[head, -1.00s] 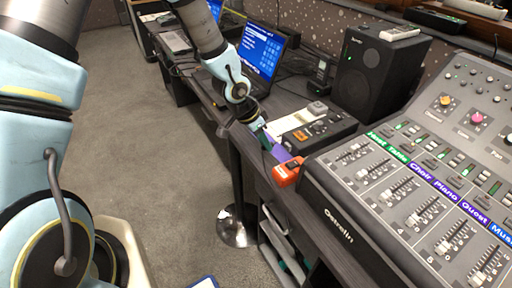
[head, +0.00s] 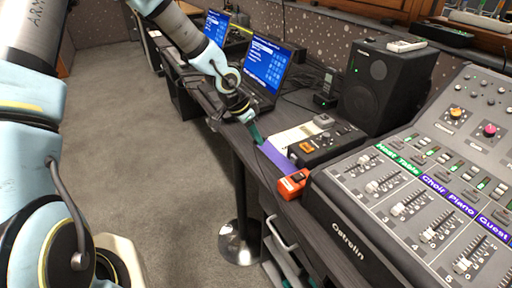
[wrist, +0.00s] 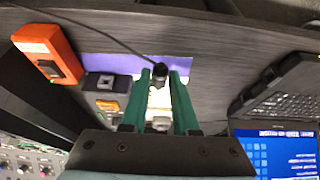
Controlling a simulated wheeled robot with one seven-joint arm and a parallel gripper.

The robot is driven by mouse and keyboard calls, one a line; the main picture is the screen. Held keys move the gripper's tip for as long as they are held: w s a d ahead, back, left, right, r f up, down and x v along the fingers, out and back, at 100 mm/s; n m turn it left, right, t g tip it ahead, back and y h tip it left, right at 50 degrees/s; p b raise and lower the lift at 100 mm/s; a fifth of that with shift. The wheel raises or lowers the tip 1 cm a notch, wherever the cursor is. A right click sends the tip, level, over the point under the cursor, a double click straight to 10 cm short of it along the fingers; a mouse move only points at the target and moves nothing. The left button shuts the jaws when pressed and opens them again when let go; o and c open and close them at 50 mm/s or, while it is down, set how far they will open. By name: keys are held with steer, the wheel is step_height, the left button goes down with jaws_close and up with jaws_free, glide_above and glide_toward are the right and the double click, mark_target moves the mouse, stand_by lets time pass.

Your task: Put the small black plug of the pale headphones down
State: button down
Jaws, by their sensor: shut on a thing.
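My gripper (wrist: 162,78) has green fingers that are shut on the small black plug (wrist: 159,74) at their tips. A thin dark cable runs from the plug to the upper left in the wrist view. In the head view my gripper (head: 257,136) is over the desk's front edge, beside a purple strip (head: 277,158). The plug is too small to make out there. I cannot tell whether it touches the desk. The pale headphones are not in sight.
An orange box (head: 293,184) sits at the desk edge beside the mixing console (head: 345,225). A small dark device (head: 325,146) and pale paper (head: 291,138) lie behind the strip. A laptop (head: 262,75) and a black speaker (head: 379,88) stand farther back.

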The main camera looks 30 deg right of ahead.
mark_target(256, 156)
steer(key=shift+f, duration=2.1)
steer(key=shift+f+b, duration=0.4)
steer(key=c, duration=0.7)
jaws_free()
steer(key=shift+r, duration=0.1)
